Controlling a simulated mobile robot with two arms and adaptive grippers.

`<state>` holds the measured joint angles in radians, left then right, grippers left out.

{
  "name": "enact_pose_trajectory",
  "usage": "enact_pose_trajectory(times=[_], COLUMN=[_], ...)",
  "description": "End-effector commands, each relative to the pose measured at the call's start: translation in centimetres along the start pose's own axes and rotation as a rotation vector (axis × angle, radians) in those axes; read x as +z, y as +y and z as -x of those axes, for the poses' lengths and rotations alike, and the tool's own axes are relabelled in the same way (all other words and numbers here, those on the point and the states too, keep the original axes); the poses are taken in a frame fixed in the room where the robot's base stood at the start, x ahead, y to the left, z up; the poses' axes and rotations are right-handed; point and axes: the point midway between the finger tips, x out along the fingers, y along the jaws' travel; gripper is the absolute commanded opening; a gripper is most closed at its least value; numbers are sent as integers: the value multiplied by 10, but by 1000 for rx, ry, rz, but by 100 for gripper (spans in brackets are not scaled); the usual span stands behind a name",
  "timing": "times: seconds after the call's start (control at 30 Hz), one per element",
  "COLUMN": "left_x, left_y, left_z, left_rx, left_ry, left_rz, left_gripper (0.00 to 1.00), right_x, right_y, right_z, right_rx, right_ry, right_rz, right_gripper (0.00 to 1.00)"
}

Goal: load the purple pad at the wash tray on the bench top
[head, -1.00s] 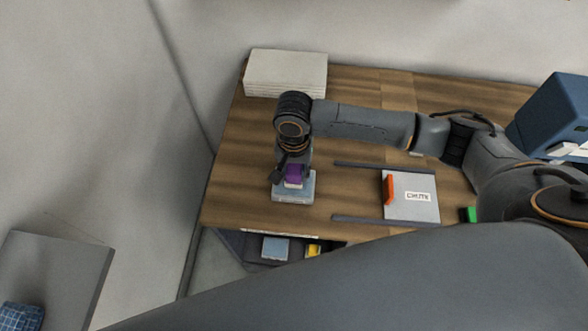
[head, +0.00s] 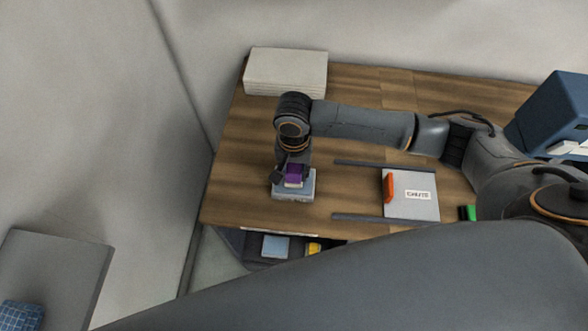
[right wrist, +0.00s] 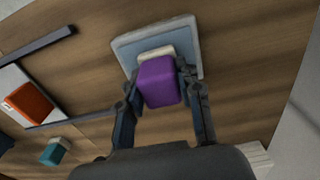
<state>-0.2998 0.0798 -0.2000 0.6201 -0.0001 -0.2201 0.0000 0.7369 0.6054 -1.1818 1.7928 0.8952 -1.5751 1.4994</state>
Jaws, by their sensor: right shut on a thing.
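The purple pad (head: 295,172) has a purple upper part and a pale cream lower part. It is at the light blue-grey wash tray (head: 306,194) on the wooden bench top (head: 240,190). My right gripper (head: 292,175) points down over the tray and is shut on the purple pad. In the right wrist view the pad (right wrist: 160,84) sits between both fingers, its cream end towards the tray (right wrist: 127,48). I cannot tell whether the pad touches the tray. My left gripper is not in view.
A grey plate marked "CHUTE" (head: 420,209) with an orange block (head: 389,188) lies right of the tray, between two dark rails. A white stack (head: 286,74) stands at the back left. A green block (head: 471,213) is farther right. A blue machine (head: 552,112) stands at the right.

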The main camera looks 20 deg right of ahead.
Motion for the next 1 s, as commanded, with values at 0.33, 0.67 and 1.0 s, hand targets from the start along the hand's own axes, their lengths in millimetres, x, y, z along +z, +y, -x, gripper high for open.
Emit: enact_pose_trajectory(times=[0.33, 0.67, 1.0], left_x=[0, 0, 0], left_y=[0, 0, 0], left_z=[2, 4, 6], left_rx=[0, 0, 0], left_ry=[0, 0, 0], left_rz=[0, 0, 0], left_gripper=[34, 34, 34], right_x=[0, 0, 0], right_y=[0, 0, 0], right_z=[0, 0, -1], right_rx=[-1, -1, -1], right_ry=[0, 0, 0], right_rz=[0, 0, 0], right_gripper=[10, 10, 10])
